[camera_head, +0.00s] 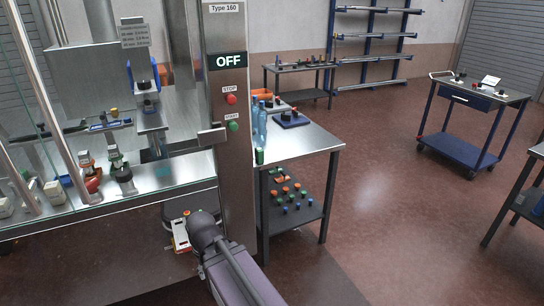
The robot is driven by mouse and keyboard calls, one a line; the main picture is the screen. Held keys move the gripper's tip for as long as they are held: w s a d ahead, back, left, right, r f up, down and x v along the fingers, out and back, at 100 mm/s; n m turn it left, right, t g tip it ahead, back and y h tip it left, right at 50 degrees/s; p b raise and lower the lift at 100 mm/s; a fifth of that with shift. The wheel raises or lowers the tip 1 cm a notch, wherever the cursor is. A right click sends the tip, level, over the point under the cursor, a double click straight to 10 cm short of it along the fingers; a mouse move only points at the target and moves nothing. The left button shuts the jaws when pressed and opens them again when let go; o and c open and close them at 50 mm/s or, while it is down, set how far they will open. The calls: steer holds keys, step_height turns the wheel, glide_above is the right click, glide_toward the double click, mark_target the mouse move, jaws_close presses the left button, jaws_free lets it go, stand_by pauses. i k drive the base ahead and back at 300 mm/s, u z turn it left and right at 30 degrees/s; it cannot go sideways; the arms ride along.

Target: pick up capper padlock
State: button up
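I cannot make out a thing that is surely the capper padlock. A small red object (92,181) stands among small parts behind the glass at the left, too small to identify. A small white, red and yellow object (181,236) shows low beside my arm, below the machine's ledge; I cannot tell what it is. My arm's links rise from the bottom middle, in front of the machine. I cannot make out my gripper's fingers in this view.
The machine's steel column carries an OFF display (229,61), a red stop button (231,99) and a green button (233,126). A steel side table (318,139) holds blue bottles (260,122). A blue cart (455,148) stands at the right. The floor between is clear.

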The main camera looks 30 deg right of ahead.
mark_target(260, 153)
steer(key=z, duration=1.15)
steer(key=k, duration=0.95)
steer(key=u, duration=0.35)
steer(key=i, duration=1)
steer(key=z, duration=0.05)
